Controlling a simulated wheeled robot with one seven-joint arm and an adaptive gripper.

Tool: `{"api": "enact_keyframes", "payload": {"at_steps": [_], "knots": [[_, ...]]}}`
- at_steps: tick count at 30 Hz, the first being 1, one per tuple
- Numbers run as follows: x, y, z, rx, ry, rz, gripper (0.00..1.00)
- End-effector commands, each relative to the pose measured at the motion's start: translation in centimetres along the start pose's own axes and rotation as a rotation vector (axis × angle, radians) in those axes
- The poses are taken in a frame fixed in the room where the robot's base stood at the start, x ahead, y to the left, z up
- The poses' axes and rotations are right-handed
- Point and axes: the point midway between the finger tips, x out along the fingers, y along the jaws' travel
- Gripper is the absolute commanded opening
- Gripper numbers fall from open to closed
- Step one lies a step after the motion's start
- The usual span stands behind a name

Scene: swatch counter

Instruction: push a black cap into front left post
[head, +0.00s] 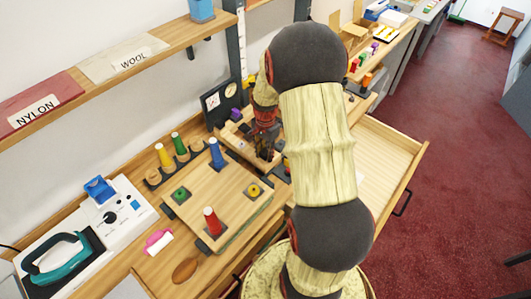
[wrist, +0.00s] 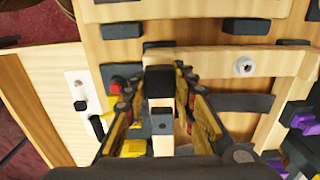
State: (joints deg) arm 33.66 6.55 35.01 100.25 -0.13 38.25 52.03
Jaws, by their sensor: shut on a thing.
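My gripper (head: 266,152) is low over the wooden work area right of the pegged board (head: 232,178) in the head view. In the wrist view its two fingers (wrist: 161,92) are closed around a small black piece (wrist: 160,78), which looks like the black cap. Pale wood shows just below the black piece, between the fingers. I cannot tell whether the cap touches a post. In the head view the fingertips are dark and small, and my arm hides much of the area to their right.
The pegged board carries a blue cone (head: 216,153), a red cone (head: 210,223), a green piece (head: 180,194) and a yellow piece (head: 254,190). A yellow cone (head: 164,156) and green cone (head: 178,143) stand behind it. An iron (head: 57,257) is at left. An open drawer (head: 377,158) juts out right.

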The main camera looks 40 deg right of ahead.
Motion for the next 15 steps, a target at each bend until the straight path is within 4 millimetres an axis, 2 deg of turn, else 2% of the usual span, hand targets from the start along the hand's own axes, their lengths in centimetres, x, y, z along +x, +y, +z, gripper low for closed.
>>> {"api": "enact_keyframes", "payload": {"at_steps": [15], "knots": [[0.78, 0.04, 0.03, 0.000, -0.001, 0.001, 0.12]]}}
